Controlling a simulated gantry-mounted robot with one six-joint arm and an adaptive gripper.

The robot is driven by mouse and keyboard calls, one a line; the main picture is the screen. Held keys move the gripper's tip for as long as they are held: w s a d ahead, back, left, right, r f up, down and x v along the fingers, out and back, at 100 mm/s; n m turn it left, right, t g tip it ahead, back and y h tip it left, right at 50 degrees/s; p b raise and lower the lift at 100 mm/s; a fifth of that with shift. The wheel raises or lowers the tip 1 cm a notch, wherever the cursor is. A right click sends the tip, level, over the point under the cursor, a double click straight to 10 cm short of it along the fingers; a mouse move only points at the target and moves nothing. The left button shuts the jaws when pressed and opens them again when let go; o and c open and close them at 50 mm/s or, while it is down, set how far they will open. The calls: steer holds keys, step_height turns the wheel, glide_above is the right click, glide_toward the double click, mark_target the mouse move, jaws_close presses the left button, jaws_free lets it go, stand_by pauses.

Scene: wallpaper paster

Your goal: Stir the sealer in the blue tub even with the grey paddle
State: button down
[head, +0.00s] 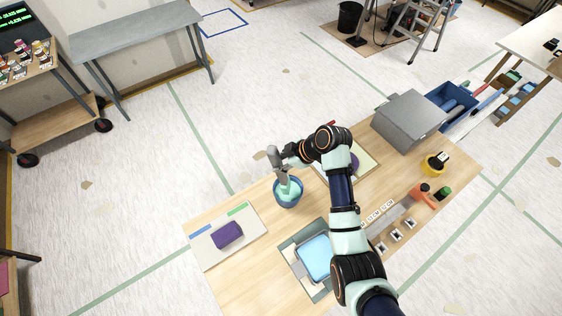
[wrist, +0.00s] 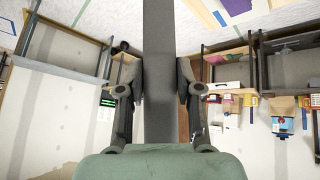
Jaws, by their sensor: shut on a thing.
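The blue tub (head: 288,203) stands on the wooden table near its far left edge, with pale teal sealer (head: 293,188) inside. The grey paddle (head: 280,174) is held tilted over the tub. Its lower end appears to reach into the sealer, but the tip is hidden. My gripper (head: 287,156) is above the tub, shut on the paddle. In the wrist view, the paddle (wrist: 158,60) runs as a long grey bar between the two fingers of my gripper (wrist: 157,80). Whether the sealer is even in colour is too small to tell.
A pale board (head: 207,253) with a purple block (head: 228,235) lies left of the tub. A light blue tray (head: 316,258) lies in front. A grey box (head: 408,122), a blue bin (head: 459,122) and an orange-handled tool (head: 420,197) are to the right.

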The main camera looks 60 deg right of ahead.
mark_target(279, 155)
step_height(279, 155, up, 5)
steer(key=p, duration=0.4)
